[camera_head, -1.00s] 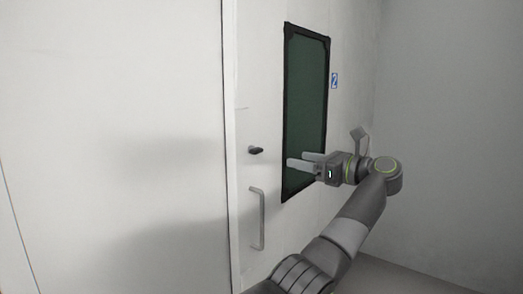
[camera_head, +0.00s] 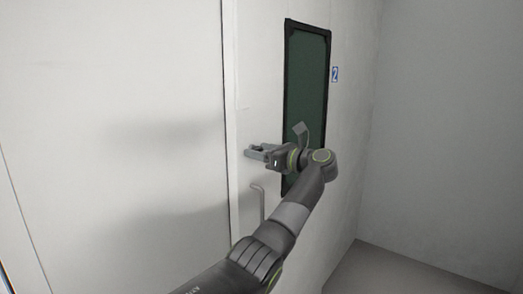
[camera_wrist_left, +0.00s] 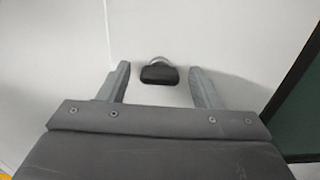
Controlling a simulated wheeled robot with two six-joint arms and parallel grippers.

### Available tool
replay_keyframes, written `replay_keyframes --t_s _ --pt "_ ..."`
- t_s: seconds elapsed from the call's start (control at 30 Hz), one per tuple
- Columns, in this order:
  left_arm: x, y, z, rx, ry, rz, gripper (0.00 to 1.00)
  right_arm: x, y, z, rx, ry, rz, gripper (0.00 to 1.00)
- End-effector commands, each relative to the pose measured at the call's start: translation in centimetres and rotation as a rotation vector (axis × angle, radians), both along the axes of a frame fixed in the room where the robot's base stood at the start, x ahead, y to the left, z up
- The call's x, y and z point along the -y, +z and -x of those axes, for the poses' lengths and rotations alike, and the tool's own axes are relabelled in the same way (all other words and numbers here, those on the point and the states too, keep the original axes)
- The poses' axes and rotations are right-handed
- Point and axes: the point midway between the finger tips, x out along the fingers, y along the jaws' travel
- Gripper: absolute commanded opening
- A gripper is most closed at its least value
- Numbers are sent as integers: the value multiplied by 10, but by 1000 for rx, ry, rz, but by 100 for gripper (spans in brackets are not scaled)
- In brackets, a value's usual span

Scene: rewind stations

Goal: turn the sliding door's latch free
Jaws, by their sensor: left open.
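The latch (camera_wrist_left: 159,74) is a small dark knob on a round grey base on the pale sliding door (camera_head: 265,70). In the left wrist view it sits between the tips of my left gripper's two fingers, with a clear gap on each side. The knob lies about level across the picture. My left gripper (camera_head: 254,151) is open and empty, with its fingers pointing at the door. In the head view the gripper covers the latch. How far the fingertips are from the door surface I cannot tell. My right gripper is not in view.
A grey bar handle (camera_head: 259,204) stands upright on the door just below my gripper, partly hidden by my arm. A dark-framed green window (camera_head: 306,80) is to the right. A small blue sign (camera_head: 335,74) is beside it. Floor (camera_head: 385,272) shows clear at lower right.

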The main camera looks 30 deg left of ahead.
Motion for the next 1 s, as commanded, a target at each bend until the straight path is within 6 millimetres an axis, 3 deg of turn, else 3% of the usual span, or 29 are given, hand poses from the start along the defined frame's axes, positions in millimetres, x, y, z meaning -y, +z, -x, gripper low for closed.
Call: replay_keyframes --t_s 0.1,0.43,0.77,1.0 --pt "0 0 0 0 0 0 56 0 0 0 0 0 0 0" --pt "0 0 0 0 1 0 14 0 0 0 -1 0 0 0" --pt "1 0 0 -50 1 -4 14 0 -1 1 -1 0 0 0" --pt "1 0 0 -200 1 -16 14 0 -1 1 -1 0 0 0"
